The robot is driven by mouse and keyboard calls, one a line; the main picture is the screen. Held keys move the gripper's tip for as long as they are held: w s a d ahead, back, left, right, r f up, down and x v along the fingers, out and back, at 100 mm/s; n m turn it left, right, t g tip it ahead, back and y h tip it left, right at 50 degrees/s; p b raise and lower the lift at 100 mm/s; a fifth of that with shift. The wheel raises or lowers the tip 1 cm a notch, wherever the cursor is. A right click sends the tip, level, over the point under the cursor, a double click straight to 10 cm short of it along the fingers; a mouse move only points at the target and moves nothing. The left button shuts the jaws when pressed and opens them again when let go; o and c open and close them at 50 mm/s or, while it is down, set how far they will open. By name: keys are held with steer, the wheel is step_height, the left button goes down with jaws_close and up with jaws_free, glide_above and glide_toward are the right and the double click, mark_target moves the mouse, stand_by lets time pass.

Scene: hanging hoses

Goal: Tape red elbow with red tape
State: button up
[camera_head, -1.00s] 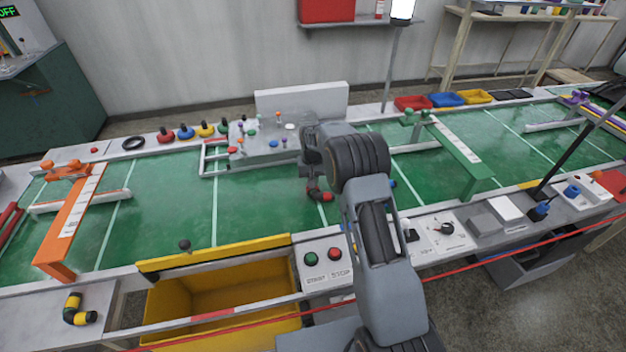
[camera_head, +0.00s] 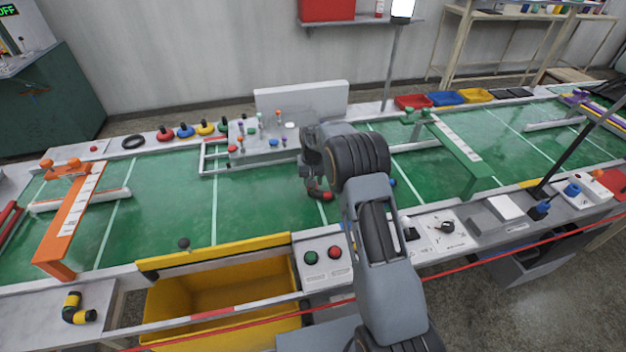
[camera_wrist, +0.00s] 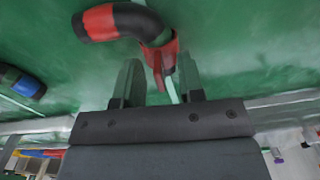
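The red elbow (camera_head: 318,191) is a black bent pipe piece with red bands, low at the green belt beside my gripper in the head view. In the wrist view the elbow (camera_wrist: 134,14) lies ahead of the fingers, one red-banded end pointing toward the gap between them. A narrow red piece reaches down from that end. My gripper (camera_wrist: 160,72) is open, its two fingers apart on either side of this red piece; I cannot tell whether they touch it. In the head view my arm hides the fingers. A red tape roll (camera_head: 165,134) stands at the belt's back edge.
Blue, yellow and green rolls stand beside the red one. A grey panel with pegs (camera_head: 268,148) is behind the elbow. An orange gate (camera_head: 70,225) and green gate (camera_head: 455,155) cross the belt. A yellow bin (camera_head: 215,287) is in front. A blue-banded black piece (camera_wrist: 22,82) lies left.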

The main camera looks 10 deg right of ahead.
step_height(320, 180, up, 13)
steer(key=s+r+t+p, duration=0.1)
steer(key=s+r, duration=0.3)
steer(key=s, duration=1.2)
steer(key=s+r+n+t+p, duration=0.1)
steer(key=s+r, duration=0.3)
steer(key=s, duration=1.1)
steer(key=shift+s+r+t+p, duration=0.25)
steer(key=shift+s+t+p, duration=0.1)
steer(key=shift+t, duration=0.45)
steer(key=shift+a, duration=0.1)
